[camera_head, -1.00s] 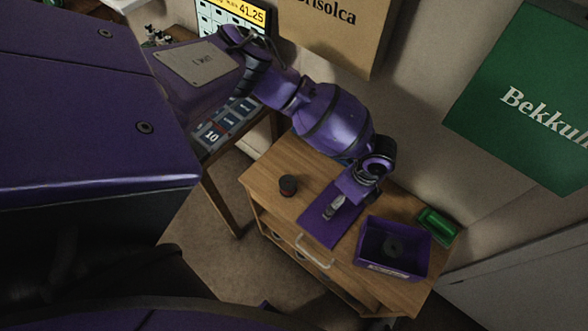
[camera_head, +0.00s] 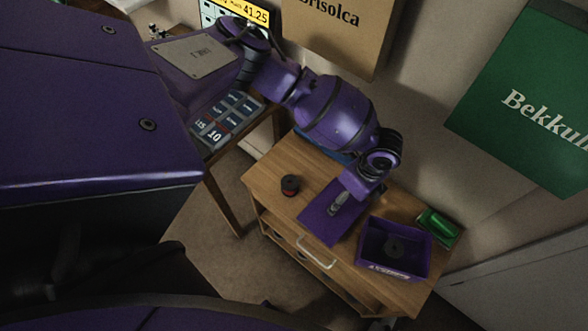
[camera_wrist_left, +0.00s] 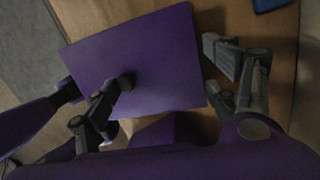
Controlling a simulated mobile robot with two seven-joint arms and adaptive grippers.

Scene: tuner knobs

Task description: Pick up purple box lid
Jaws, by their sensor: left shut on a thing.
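The purple box lid (camera_head: 319,222) is a flat purple square over the wooden cabinet top, left of the open purple box (camera_head: 376,266). It also shows in the left wrist view (camera_wrist_left: 165,50). My left gripper (camera_head: 338,203) reaches down onto the lid and is shut on it. In the left wrist view one finger lies over the lid and the other is at its right edge. The exact contact is partly hidden, and I cannot tell whether the lid is clear of the cabinet top. My right gripper is not in view.
The box holds a dark round piece (camera_head: 394,247). A green tray (camera_head: 438,226) lies at the right edge of the cabinet (camera_head: 268,180). A wall rises behind.

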